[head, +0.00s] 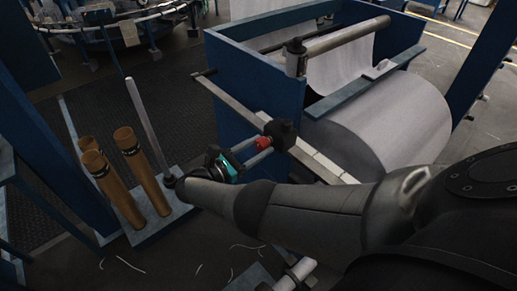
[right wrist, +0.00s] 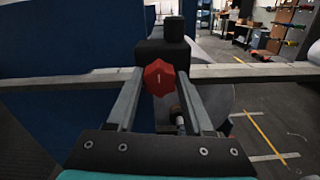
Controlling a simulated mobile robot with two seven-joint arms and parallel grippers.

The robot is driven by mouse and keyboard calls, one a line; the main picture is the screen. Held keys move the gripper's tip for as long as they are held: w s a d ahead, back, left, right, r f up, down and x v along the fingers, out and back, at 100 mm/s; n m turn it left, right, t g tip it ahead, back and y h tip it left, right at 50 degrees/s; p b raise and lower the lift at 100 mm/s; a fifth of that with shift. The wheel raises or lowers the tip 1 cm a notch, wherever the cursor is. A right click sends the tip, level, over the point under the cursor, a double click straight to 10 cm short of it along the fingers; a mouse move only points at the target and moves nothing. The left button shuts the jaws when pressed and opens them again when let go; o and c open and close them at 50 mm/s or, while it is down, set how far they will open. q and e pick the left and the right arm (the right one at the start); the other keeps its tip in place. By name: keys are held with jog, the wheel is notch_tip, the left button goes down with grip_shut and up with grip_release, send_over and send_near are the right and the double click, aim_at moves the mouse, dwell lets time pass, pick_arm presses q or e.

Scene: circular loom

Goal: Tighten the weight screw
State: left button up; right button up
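The weight screw is a red faceted knob (head: 263,143) on a black block (head: 281,133) that sits on a long flat bar (head: 238,110) at the loom. In the right wrist view the red knob (right wrist: 159,77) is near the middle, below the black block (right wrist: 164,48). My right gripper (head: 265,146) reaches the knob from the left in the head view. Its two grey fingers (right wrist: 158,80) stand apart, one on each side of the knob. Whether they press on it or leave a thin gap is unclear. My left gripper is out of view.
The blue loom frame (head: 255,85) and a large white fabric roll (head: 385,125) lie just behind the bar. A stand (head: 150,230) with brown tubes (head: 146,170) and a grey rod (head: 147,125) is close to my right wrist. Thread scraps lie on the floor.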

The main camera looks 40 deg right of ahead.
jog(key=o, duration=0.3)
jog(key=shift+s+a+b, duration=0.15)
jog(key=shift+a+b, duration=0.2)
jog(key=shift+a, duration=1.45)
jog(key=shift+s+a+b, duration=0.1)
jog(key=shift+a+b, duration=0.2)
jog(key=shift+a, duration=1.45)
